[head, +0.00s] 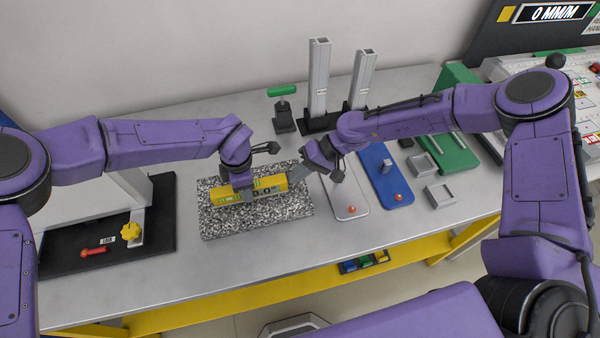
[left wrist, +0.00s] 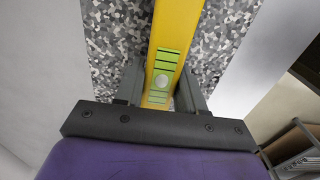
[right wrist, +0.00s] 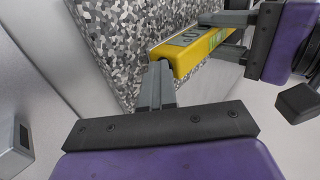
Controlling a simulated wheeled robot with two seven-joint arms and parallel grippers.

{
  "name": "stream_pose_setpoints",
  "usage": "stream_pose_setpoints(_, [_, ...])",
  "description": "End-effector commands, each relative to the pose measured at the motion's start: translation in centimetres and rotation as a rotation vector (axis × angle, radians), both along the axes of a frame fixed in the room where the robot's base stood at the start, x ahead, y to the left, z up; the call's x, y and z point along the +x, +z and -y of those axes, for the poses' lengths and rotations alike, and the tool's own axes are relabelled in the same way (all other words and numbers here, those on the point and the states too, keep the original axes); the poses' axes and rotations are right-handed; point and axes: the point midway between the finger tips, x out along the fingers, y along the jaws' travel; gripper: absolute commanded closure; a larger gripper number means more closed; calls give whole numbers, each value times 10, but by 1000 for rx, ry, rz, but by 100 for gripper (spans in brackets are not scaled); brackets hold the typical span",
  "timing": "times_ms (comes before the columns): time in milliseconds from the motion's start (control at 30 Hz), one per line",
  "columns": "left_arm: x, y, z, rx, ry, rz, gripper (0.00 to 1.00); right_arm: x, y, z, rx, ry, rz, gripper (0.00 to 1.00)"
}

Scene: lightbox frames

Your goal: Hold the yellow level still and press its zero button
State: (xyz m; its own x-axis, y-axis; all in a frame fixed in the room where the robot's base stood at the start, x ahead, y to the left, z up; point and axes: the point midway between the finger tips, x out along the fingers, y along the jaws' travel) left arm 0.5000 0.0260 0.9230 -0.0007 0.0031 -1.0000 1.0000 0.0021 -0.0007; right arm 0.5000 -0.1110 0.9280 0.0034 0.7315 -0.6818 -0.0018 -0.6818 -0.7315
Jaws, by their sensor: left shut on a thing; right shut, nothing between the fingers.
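The yellow level (head: 276,183) lies on a speckled granite plate (head: 215,229), with a dark display panel on its side. My left gripper (head: 240,186) is shut around the level left of the display. In the left wrist view the fingers flank the level (left wrist: 178,30) on both sides, beside a green vial (left wrist: 163,78). My right gripper (head: 299,174) is shut and empty at the level's right end. In the right wrist view its closed fingertips (right wrist: 157,68) are close to the level's end (right wrist: 210,42); I cannot tell whether they touch. I cannot make out the zero button.
A black fixture with a yellow knob (head: 131,231) and red handle (head: 93,251) stands at left. Two metal posts (head: 319,80) and a green-handled tool (head: 282,91) stand behind. White (head: 346,199) and blue (head: 377,165) plates lie right. The front table strip is clear.

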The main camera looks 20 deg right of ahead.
Motion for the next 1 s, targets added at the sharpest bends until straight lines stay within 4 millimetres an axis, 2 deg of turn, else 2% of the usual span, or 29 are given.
stream_pose_setpoints(167, [-1,1,5,-9,-7,2,100,-1,1,1,4,4,-1,100])
stream_pose_setpoints(267, [-1,1,4,-9,-7,2,100,-1,1,14,3,1,-1,100])
stream_pose_setpoints(367, [-1,1,4,-7,-6,2,100,0,1,37,2,-3,1,100])
stream_pose_setpoints(700, [0,1,2,-5,-4,2,100,0,54,96,1,1,5,100])
stream_pose_setpoints(833, [0,1,2,-5,-3,2,100,0,64,108,0,-1,2,100])
stream_pose_setpoints(1000, [0,1,2,-5,-3,2,100,-1,69,113,0,0,0,100])
